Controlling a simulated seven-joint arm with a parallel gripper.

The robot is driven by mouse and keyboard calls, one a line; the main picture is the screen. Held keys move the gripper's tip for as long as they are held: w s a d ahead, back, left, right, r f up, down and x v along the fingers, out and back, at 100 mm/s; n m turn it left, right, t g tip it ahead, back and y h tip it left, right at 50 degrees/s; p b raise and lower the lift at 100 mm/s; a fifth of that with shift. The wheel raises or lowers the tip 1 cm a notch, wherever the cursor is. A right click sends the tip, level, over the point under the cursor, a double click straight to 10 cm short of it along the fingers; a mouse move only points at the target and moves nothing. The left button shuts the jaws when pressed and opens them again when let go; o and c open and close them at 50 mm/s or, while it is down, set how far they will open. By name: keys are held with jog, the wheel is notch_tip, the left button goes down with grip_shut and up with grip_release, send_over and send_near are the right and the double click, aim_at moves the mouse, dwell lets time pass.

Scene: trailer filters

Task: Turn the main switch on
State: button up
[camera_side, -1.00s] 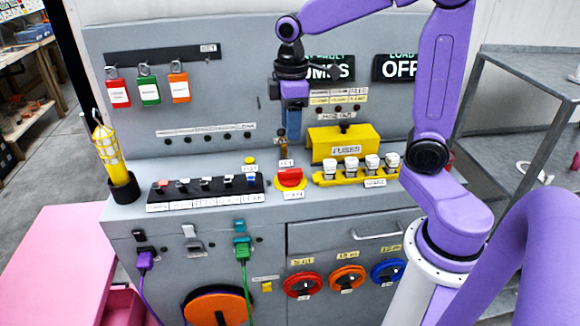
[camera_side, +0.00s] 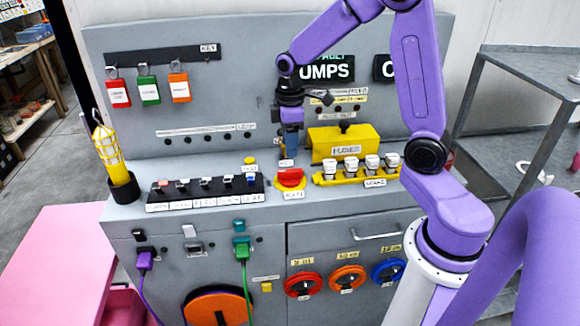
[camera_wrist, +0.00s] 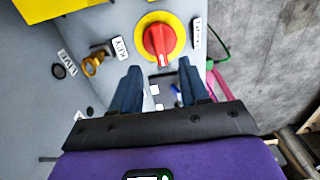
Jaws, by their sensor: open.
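The main switch is a red knob (camera_side: 290,178) on a yellow round base, on the console's sloped ledge, with a label in front of it. In the wrist view the red knob (camera_wrist: 159,42) sits on its yellow disc, a little beyond the fingertips and between their lines. My gripper (camera_side: 290,150) points down just above and behind the switch in the side view. In the wrist view my gripper (camera_wrist: 158,75) has its two dark blue fingers apart with nothing between them. The fingers appear apart from the knob.
The yellow fuse box (camera_side: 343,143) and a row of white-capped fuses (camera_side: 362,166) stand right of the switch. A black strip of small switches (camera_side: 206,190) lies to the left. A brass key (camera_wrist: 97,62) sits beside the switch. Padlocks (camera_side: 149,90) hang at the upper left.

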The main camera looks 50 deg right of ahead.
aim_at(290, 170)
notch_tip(290, 170, down, 8)
jog(key=shift+f, duration=0.1)
jog(key=shift+c, duration=0.3)
grip_shut()
